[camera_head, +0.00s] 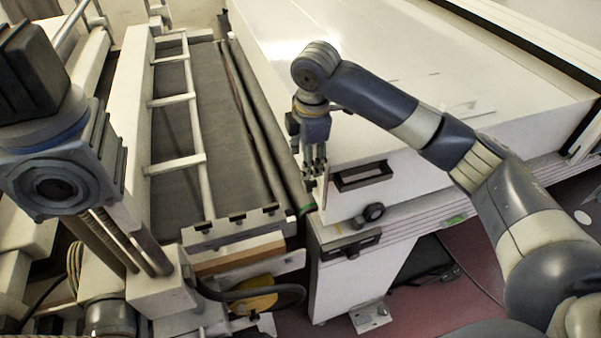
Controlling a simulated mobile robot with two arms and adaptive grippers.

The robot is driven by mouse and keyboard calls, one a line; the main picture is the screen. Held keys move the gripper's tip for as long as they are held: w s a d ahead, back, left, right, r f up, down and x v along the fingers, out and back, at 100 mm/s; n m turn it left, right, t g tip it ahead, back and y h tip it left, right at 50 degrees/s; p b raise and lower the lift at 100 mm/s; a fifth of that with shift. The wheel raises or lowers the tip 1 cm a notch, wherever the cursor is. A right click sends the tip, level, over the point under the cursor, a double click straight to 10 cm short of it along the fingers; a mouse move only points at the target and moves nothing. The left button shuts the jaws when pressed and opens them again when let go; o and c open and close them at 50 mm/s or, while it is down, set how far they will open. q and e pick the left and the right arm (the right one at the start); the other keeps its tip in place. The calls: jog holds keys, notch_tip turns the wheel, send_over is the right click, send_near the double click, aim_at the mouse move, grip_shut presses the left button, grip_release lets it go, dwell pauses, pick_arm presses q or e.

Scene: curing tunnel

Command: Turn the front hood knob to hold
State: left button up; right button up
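A black round knob (374,212) sits low on the front face of the white hood (345,205), to the right of the hood's corner. Its pointer setting is too small to read. My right gripper (314,178) points down in front of the hood's left corner, up and left of the knob and apart from it. Its fingers look close together, but whether they are open or shut is unclear. I see nothing held in them. My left gripper is not in view.
A dark recessed handle (362,176) is on the hood front above the knob. A small black panel (351,246) with another knob sits below. The conveyor (178,125) runs along the left. A motor unit (60,170) stands at far left. Free space lies before the hood front.

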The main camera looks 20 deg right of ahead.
aim_at(304, 182)
jog(key=f+p, duration=0.1)
jog(key=f, duration=0.1)
jog(key=f+p, duration=0.1)
jog(key=f, duration=0.2)
jog(key=f+p, duration=0.1)
jog(key=f, duration=0.2)
jog(key=shift+w+f, duration=0.2)
jog(key=shift+w, duration=0.15)
jog(key=shift+f, duration=0.6)
jog(key=shift+c, duration=1.4)
jog(key=c, duration=0.8)
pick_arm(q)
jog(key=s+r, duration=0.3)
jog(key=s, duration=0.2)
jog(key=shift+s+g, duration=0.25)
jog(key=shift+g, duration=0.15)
